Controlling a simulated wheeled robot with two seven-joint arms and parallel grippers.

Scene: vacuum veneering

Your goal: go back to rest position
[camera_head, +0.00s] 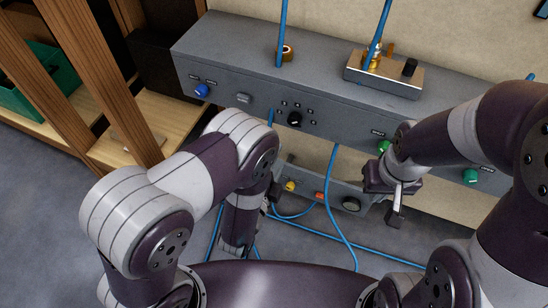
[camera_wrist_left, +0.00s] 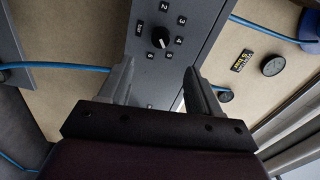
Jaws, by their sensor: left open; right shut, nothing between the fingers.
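My left arm is folded in front of the grey control console (camera_head: 330,95), and its gripper is mostly hidden in the head view. In the left wrist view my left gripper (camera_wrist_left: 159,72) has its two fingers spread apart with nothing between them. They point toward the console's black dial (camera_wrist_left: 160,38), which also shows in the head view (camera_head: 294,119). My right gripper (camera_head: 396,207) is shut and empty. It points down in front of the console's right part, close to a green knob (camera_head: 384,146).
A wooden shelf (camera_head: 75,75) with a green crate (camera_head: 40,85) stands at the left. Blue hoses (camera_head: 331,200) hang below the console and run over the floor. A grey metal block with a brass fitting (camera_head: 384,75) sits on top. A gauge (camera_wrist_left: 273,66) shows in the left wrist view.

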